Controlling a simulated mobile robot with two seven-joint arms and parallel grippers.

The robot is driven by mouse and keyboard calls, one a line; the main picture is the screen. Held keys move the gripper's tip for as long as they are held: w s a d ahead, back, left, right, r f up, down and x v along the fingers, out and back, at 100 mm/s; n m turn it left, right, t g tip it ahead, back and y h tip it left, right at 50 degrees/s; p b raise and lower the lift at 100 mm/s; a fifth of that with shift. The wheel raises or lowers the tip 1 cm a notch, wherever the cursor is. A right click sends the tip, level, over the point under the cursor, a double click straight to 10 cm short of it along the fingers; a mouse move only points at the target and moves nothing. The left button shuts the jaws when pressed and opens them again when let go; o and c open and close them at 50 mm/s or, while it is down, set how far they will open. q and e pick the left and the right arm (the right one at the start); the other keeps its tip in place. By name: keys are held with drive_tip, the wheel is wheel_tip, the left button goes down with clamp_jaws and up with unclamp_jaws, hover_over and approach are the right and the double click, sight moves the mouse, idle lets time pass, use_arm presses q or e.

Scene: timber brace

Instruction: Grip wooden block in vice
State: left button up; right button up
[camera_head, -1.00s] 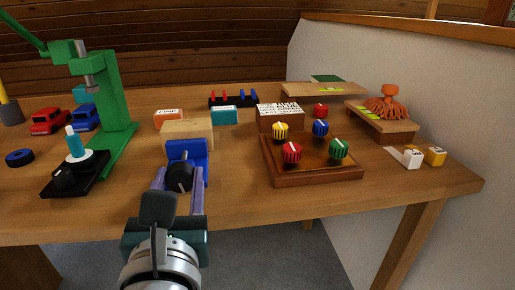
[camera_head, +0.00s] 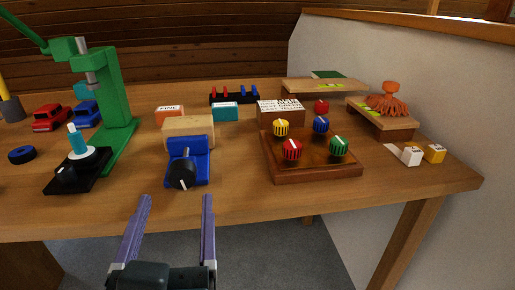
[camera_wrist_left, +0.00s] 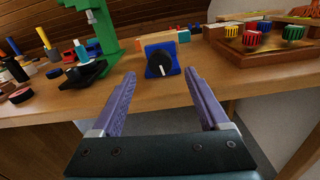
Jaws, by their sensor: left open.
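The blue vice (camera_head: 187,160) stands near the table's front edge with its black knob (camera_head: 182,176) facing me; the knob bears a white mark. The wooden block (camera_head: 188,131) is a pale block at the back of the vice; whether the jaws clamp it cannot be told. In the left wrist view the vice (camera_wrist_left: 161,53) is ahead, beyond the fingertips. My left gripper (camera_head: 177,199) is open and empty, its purple fingers in front of the table edge, apart from the knob. My right gripper is not in view.
A green press (camera_head: 112,100) stands at left, with red (camera_head: 49,118) and blue toy cars nearby. A wooden tray (camera_head: 318,178) with several coloured knobs lies to the right. Orange and teal sandpaper blocks sit behind the wooden block. Table front around the vice is clear.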

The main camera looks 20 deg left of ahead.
use_arm(q)
drive_tip(key=shift+v, duration=1.75)
